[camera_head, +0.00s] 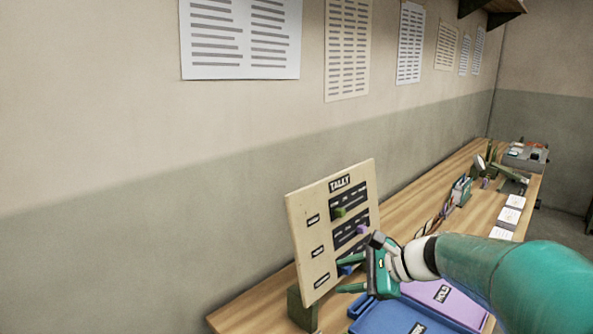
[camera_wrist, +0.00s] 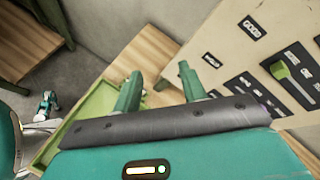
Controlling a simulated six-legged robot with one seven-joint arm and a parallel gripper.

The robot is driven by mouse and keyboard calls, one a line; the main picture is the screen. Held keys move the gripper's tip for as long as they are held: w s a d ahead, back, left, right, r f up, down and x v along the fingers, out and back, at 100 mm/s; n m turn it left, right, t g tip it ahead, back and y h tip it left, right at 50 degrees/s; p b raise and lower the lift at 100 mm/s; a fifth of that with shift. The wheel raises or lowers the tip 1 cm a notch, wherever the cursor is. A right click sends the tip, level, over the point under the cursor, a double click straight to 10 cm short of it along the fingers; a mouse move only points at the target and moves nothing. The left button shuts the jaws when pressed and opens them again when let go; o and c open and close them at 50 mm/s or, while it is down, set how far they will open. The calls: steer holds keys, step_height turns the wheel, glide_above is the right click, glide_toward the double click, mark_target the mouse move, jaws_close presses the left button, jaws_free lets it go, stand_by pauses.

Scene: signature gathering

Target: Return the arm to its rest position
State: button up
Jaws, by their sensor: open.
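My gripper (camera_head: 343,275) is open, with its two fingers pointing left, close to the lower part of the upright tally board (camera_head: 303,228). No object shows between the fingers. The board (camera_wrist: 235,75) fills the right of that view. My teal arm reaches in from the right in the head view. Whether a fingertip touches the board cannot be told.
A blue tray (camera_head: 375,322) and a purple tray (camera_head: 470,310) lie below my gripper. A green tray (camera_wrist: 85,125) shows in the wrist view. The wooden table (camera_head: 255,305) runs along the wall.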

steer(key=s+d+n+h, duration=0.2)
steer(key=s+n+h, duration=0.3)
steer(key=s+n, duration=0.3)
steer(key=s+d+f+n+h, duration=0.1)
steer(key=s+n+h, duration=0.3)
steer(key=s+n, duration=0.4)
steer(key=s+d, duration=0.1)
steer(key=s, duration=0.6)
steer(key=shift+h, duration=0.4)
